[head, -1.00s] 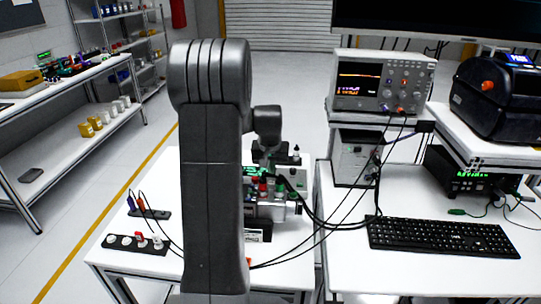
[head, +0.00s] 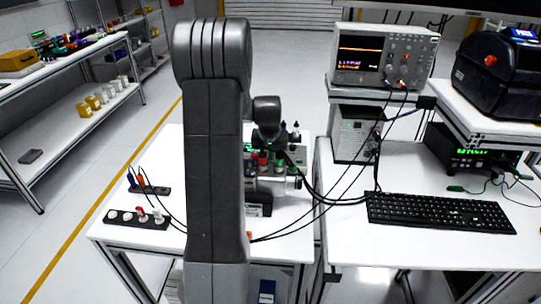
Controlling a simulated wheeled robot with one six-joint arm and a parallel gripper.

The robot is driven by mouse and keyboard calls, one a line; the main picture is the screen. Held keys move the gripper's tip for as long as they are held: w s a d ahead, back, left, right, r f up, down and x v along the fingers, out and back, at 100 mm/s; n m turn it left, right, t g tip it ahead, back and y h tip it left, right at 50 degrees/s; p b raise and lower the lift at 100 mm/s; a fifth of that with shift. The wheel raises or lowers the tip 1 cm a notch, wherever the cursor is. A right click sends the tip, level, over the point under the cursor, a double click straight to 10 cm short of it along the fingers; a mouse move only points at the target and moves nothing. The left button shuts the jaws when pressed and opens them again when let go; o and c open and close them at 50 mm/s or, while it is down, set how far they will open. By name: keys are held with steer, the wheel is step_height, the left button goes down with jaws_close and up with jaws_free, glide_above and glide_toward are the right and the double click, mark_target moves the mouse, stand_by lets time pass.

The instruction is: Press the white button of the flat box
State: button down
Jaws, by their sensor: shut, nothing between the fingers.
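A flat black box (head: 124,218) with several round caps, white ones and a red one, lies at the left front of the white table in the head view. I cannot tell which white cap is the task's button. My arm rises in front of the table and hides part of it. My gripper (head: 270,143) is a small dark shape behind the arm, shut and empty. It appears over or near a device (head: 278,187) with red and green buttons, right of the flat box and apart from it. Its fingertips are hard to make out.
A second flat black piece (head: 158,190) with blue and orange plugs lies behind the flat box. Black cables run across the table. A bench to the right holds a keyboard (head: 440,211), and an oscilloscope (head: 385,55) stands on a shelf above it. Bare tabletop surrounds the flat box.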

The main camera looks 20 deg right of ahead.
steer(key=shift+s+a+f, duration=0.15)
steer(key=shift+s+f, duration=0.1)
steer(key=shift+f, duration=0.3)
steer(key=r+p, duration=0.3)
steer(key=r, duration=0.2)
steer(key=shift+w+r, duration=0.15)
steer(key=shift+w, duration=0.05)
steer(key=b+v, duration=0.1)
steer(key=v, duration=0.8)
steer(key=shift+r, duration=0.35)
steer(key=shift+s, duration=0.1)
